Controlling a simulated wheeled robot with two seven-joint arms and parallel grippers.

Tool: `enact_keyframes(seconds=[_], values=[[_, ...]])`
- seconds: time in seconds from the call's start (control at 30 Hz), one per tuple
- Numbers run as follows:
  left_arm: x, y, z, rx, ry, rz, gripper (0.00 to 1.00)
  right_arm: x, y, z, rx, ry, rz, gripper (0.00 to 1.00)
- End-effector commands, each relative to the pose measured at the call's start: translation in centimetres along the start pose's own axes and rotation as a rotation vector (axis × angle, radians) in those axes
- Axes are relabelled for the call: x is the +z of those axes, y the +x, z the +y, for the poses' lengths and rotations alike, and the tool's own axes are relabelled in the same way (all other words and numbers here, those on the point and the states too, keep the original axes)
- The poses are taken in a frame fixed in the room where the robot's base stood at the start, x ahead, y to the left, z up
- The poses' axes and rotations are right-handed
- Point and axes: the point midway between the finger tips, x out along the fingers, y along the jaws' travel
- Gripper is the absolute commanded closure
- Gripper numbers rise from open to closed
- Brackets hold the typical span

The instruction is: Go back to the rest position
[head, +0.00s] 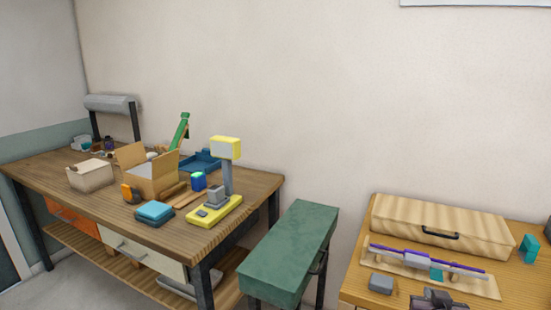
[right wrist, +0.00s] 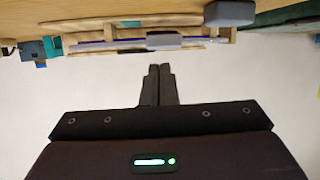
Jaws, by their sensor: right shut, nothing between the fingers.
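My right gripper (head: 438,299) shows at the bottom edge of the head view, in front of the right-hand table. In the right wrist view its two black fingers (right wrist: 160,70) are together with nothing between them. A purple rod (head: 468,267) lies along a light wooden stand (head: 484,286) on that table, with a grey clamp-like block at its middle. The rod also shows in the right wrist view (right wrist: 92,43), beyond the fingertips and apart from them. My left gripper is not in view.
A wooden case (head: 440,225) lies behind the stand. A grey block (head: 381,283) is near the table's front left, a teal block (head: 530,248) at right. A green bench (head: 290,250) stands between this table and the cluttered workbench (head: 100,205) at left.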

Motion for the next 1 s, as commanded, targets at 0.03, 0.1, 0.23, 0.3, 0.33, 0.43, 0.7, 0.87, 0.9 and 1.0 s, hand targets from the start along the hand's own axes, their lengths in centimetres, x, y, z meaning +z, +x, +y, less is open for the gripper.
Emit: enact_keyframes(seconds=[0.03, 0.1, 0.23, 0.3, 0.33, 0.43, 0.7, 0.87, 0.9, 1.0], values=[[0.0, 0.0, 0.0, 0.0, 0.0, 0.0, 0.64, 1.3, -0.7, -0.8, -0.021, -0.012, -0.045, 1.0], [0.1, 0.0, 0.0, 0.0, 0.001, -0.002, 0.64, 3.0, -1.7, -1.9, -0.051, -0.034, -0.109, 1.0], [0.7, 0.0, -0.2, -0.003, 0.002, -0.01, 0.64, 6.6, -4.2, -3.9, -0.116, -0.084, -0.246, 1.0], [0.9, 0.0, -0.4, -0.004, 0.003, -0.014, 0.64, 8.7, -6.0, -5.0, -0.153, -0.116, -0.329, 1.0], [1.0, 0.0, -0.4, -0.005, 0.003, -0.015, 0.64, 9.5, -6.8, -5.4, -0.169, -0.13, -0.365, 1.0], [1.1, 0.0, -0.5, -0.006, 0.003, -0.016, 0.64, 12.1, -9.8, -6.6, -0.222, -0.182, -0.481, 1.0], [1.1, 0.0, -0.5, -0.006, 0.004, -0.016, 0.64, 16.9, -17.2, -8.2, -0.334, -0.309, -0.732, 1.0], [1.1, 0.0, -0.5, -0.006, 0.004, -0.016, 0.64, 18.6, -21.2, -8.3, -0.386, -0.377, -0.853, 1.0], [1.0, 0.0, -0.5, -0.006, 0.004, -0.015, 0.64, 18.9, -22.2, -8.3, -0.398, -0.394, -0.881, 1.0], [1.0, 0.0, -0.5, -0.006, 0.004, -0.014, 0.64, 20.8, -21.5, -8.6, -0.402, -0.408, -0.904, 1.0]])
